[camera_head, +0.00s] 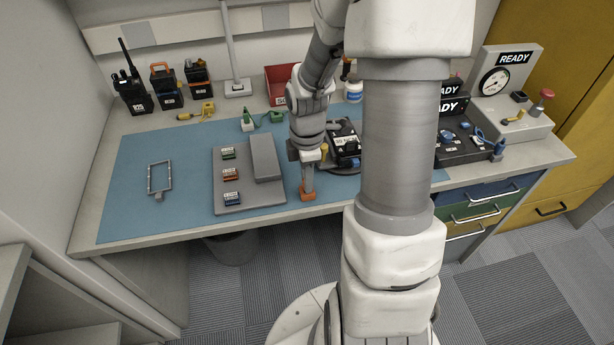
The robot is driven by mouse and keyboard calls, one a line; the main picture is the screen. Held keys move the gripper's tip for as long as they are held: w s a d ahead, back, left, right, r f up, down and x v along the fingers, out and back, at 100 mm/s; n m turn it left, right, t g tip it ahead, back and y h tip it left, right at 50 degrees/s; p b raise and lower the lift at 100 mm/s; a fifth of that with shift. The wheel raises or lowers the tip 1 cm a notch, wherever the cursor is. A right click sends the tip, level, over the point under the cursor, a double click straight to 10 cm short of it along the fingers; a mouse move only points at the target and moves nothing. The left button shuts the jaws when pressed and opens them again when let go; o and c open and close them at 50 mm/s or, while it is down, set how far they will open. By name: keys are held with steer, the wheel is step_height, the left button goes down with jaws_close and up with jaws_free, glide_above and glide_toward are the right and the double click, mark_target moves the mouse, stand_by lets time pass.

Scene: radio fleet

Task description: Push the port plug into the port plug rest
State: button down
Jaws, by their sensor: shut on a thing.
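My gripper (307,178) points down near the front edge of the blue mat, just right of the grey block with the coloured connectors. It is shut, and the thing in its jaws is mostly hidden by the fingers; I take it to be the port plug. A small orange piece (307,195) shows right under the fingertips at mat level. It looks like the port plug rest, but I cannot tell for sure. Whether the plug is seated in it or only touching it cannot be seen from here.
A grey block (229,199) with several labelled connectors stands left of my gripper. A black radio (344,146) lies close on the right, partly behind my arm. A metal frame (159,178) lies on the blue mat (120,211). Radios (132,92) and a red bin (283,80) stand behind.

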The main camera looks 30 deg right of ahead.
steer(key=shift+f+b, duration=0.4)
steer(key=shift+f, duration=0.15)
stand_by(0.7)
steer(key=shift+c, duration=1)
jaws_free()
steer(key=shift+r+p, duration=2.45)
steer(key=shift+r, duration=0.1)
